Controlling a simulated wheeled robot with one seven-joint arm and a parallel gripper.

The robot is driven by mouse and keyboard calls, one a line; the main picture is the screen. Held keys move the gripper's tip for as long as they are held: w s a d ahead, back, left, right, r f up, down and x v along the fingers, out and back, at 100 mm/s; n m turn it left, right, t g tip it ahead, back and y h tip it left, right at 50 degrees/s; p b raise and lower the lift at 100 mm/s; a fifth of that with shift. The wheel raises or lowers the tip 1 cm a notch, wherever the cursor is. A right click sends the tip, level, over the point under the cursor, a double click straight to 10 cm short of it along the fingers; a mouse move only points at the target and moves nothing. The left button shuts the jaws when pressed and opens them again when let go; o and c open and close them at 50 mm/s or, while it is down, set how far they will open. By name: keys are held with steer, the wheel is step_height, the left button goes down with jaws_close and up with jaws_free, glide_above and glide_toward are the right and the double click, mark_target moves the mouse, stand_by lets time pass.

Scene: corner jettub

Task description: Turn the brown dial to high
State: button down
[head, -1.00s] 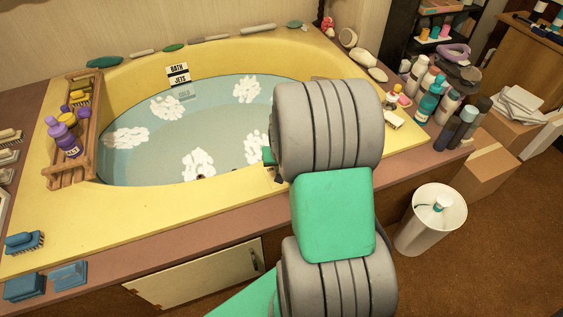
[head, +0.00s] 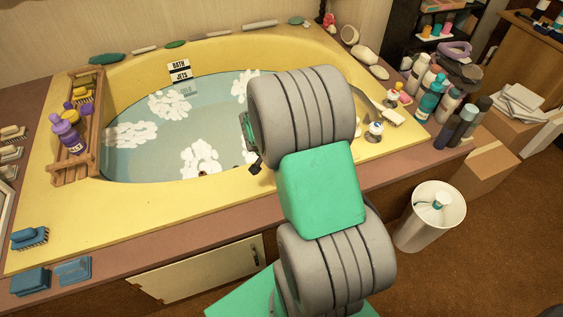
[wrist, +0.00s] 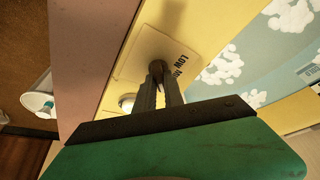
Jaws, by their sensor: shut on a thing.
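In the wrist view, my gripper (wrist: 158,77) has its two dark fingers close together at the small brown dial (wrist: 157,66), shut on it. The dial is mostly hidden by the fingertips, so its pointing direction cannot be told. It sits on a cream plate (wrist: 150,42) on the yellow tub rim. The word "LOW" and part of another word are printed beside the dial; the rest of the lettering is cut off. In the head view, my grey and green arm covers the dial and the fingers.
The yellow tub (head: 215,207) holds water with foam patches. A wooden rack (head: 88,135) with bottles lies on its left rim. Several bottles (head: 431,97) stand at the right corner. A white bin (head: 418,232) stands on the floor at the right.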

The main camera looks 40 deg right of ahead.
steer(key=c, duration=1.4)
jaws_free()
steer(key=shift+c, duration=0.2)
steer(key=p+v, duration=0.2)
steer(key=v, duration=0.5)
steer(key=shift+r, duration=0.4)
steer(key=shift+a, duration=0.1)
